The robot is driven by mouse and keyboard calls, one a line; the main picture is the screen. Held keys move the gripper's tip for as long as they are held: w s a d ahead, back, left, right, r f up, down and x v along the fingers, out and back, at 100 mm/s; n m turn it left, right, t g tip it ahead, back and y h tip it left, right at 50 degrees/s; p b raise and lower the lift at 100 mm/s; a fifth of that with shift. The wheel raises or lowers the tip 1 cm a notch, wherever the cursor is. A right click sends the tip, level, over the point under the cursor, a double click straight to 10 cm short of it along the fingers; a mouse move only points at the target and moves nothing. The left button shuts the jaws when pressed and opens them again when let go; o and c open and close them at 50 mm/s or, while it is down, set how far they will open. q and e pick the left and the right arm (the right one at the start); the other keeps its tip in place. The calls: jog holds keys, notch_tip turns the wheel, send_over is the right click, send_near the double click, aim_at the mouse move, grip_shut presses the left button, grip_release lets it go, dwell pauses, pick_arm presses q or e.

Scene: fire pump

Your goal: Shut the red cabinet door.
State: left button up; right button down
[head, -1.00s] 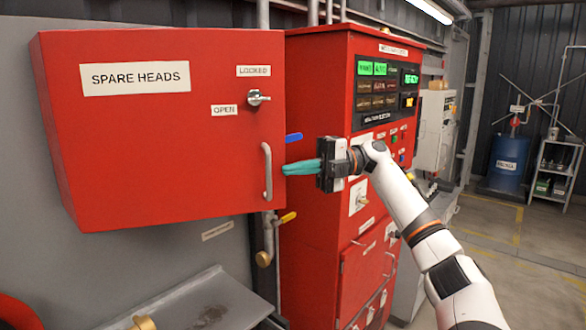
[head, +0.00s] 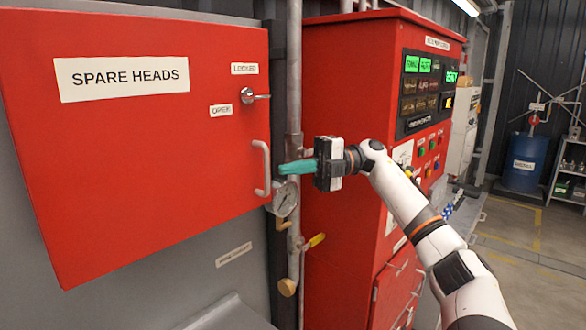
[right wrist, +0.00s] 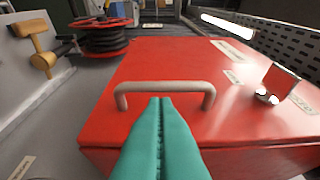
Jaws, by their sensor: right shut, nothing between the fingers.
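The red cabinet door (head: 140,150) fills the left of the head view, with a "SPARE HEADS" label. A pale upright handle (head: 261,168) is near its right edge. A silver latch (head: 249,96) sits above, its lever pointing right, beside "LOCKED" and "OPEN" labels. I cannot tell whether the door is ajar. My right gripper (head: 283,168) is shut and empty, its teal fingers pointing left just right of the handle. In the right wrist view, the fingertips (right wrist: 160,98) overlap the handle (right wrist: 165,87); contact is unclear. The latch (right wrist: 266,96) is at right. My left gripper is out of view.
A red control panel (head: 350,120) stands to the right behind my right arm. A pipe with a pressure gauge (head: 286,200) and yellow-handled valve (head: 316,241) runs between it and the cabinet. A hose reel (right wrist: 100,38) shows in the wrist view.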

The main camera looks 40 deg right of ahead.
jog(key=shift+s+a+r, duration=0.1)
jog(key=shift+s, duration=0.05)
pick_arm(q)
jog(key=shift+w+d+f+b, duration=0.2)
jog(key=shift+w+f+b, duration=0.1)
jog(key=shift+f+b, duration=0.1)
pick_arm(e)
jog(key=v, duration=1.2)
